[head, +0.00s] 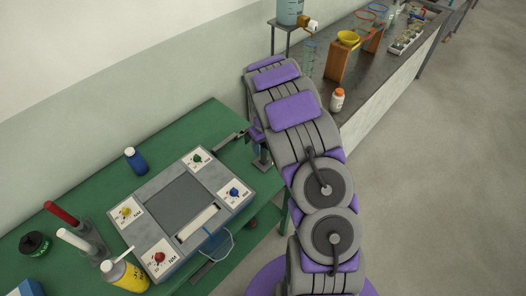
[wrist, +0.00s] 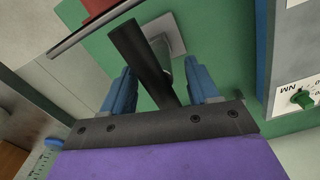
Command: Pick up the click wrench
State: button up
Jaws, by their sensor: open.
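A dark-handled tool, which I take for the click wrench (wrist: 141,60), shows in the wrist view. It slants between my gripper's two blue fingers, in front of a grey square base on the green surface. My gripper (wrist: 159,80) is open, with one finger on each side of the handle and visible gaps. The tool's lower end in the picture is hidden behind my gripper's dark front plate. In the head view my arm hides the gripper, and I cannot make out the wrench clearly there.
A grey test box (head: 213,172) with coloured knobs sits on the green bench (head: 60,188). A counter (head: 365,85) with glassware lies beyond my arm.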

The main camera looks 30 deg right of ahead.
aim_at(263, 151)
notch_tip(263, 151, down, 3)
jog(key=shift+f, duration=0.2)
grip_shut()
dwell(0.5)
